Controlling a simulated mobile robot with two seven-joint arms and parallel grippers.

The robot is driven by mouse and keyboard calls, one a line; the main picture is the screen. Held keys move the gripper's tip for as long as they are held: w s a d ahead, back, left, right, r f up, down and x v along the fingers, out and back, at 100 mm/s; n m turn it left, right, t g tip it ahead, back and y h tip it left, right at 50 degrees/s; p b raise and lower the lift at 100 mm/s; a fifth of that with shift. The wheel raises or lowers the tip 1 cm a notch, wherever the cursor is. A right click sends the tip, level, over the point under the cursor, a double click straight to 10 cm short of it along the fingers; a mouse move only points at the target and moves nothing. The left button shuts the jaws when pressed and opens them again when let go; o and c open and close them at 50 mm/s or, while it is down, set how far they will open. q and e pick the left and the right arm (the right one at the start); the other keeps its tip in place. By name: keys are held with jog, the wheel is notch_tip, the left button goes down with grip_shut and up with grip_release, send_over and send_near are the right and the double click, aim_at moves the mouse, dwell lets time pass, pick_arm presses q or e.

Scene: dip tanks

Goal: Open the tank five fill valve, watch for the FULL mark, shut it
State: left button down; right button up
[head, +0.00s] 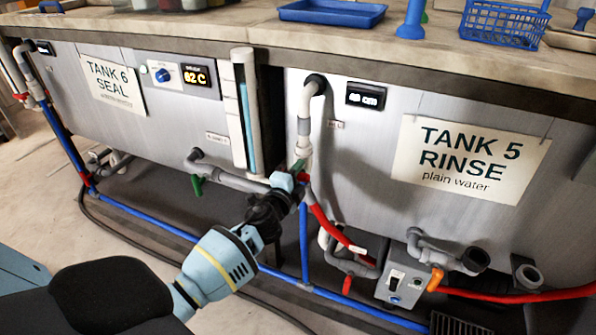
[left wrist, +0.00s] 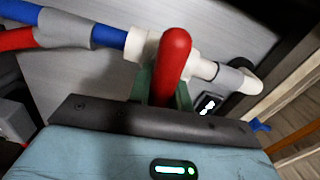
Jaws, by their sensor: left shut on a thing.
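The tank five front (head: 370,190) carries a sign (head: 458,158) reading "TANK 5 RINSE plain water". A white fill pipe (head: 304,125) bends out of it and runs down to my left gripper (head: 298,177). My left gripper is shut on a red valve handle, clearest in the left wrist view (left wrist: 174,55), with a green finger on either side. The valve body is mostly hidden by the gripper. A small display (head: 366,95) is lit, but its digits are too small to read surely. I cannot make out a FULL mark. My right gripper is not in view.
A sight tube (head: 246,110) with a blue column stands between tank five and tank six (head: 125,90). Red hose (head: 330,228), blue pipe (head: 200,240) and a switch box (head: 404,280) crowd the low front. A blue tray (head: 332,12) and basket (head: 503,22) sit on the counter.

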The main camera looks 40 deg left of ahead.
pick_arm(q)
jog(key=shift+f+m, duration=0.1)
jog(key=shift+m, duration=0.5)
jog(key=c, duration=1.3)
grip_release()
jog(key=shift+s, duration=0.1)
jog(key=shift+p+v, duration=0.4)
jog(key=shift+v, duration=3.4)
